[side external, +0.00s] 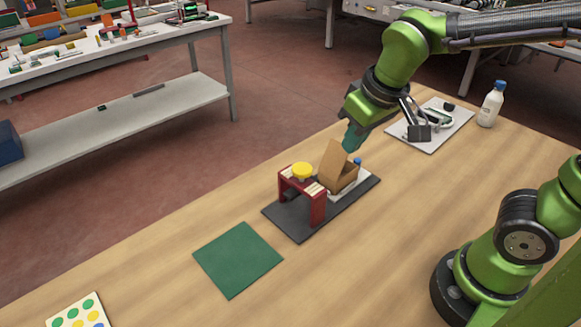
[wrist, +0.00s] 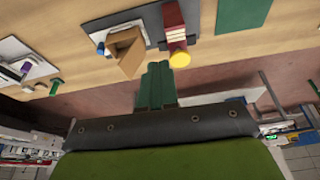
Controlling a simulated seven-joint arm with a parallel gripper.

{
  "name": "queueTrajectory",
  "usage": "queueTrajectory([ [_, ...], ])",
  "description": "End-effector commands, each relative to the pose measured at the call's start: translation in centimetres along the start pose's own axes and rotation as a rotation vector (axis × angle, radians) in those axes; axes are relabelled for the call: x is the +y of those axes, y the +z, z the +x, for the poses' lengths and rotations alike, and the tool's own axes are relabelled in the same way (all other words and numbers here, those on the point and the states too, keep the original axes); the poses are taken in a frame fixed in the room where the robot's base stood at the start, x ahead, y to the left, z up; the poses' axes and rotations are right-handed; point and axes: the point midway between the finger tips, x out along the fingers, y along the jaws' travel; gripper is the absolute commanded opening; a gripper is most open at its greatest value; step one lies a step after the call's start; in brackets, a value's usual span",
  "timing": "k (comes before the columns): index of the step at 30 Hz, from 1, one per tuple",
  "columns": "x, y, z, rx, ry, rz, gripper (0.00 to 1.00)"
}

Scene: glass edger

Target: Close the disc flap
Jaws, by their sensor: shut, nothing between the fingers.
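A small brown cardboard box (side external: 345,183) sits on a dark base plate (side external: 297,229), with its flap (side external: 334,158) raised and tilted up. The box also shows in the wrist view (wrist: 126,50), where its inside faces the camera in part. A red stand (side external: 318,208) with a yellow disc-shaped knob (side external: 302,170) on top is beside the box on the same plate. My gripper (side external: 349,145) has green fingers, shut and empty, close above and behind the raised flap. In the wrist view my gripper (wrist: 158,66) appears just beside the box and the yellow knob; contact with the flap cannot be told.
A blue-topped item (side external: 357,161) stands right behind the box. A green mat (side external: 238,260) lies flat left of the plate. A grey tray with parts (side external: 430,144) and a white bottle (side external: 491,104) are at the back right. The table's front middle is clear.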

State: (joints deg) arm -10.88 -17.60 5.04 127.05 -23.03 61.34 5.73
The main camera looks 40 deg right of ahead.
Motion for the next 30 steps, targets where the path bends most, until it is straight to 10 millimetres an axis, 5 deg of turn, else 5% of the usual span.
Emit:
queueTrajectory([
  [4, -1.2, -3.6, 1.0, -0.031, 0.181, -0.102, 0.0],
  [9, -0.5, -6.3, 0.0, 0.016, 0.311, -0.085, 0.0],
  [17, 0.8, -6.4, 1.4, 0.02, 0.341, -0.047, 0.0],
  [30, 4.3, -6.6, 9.5, 0.021, 0.34, -0.043, 0.0],
])
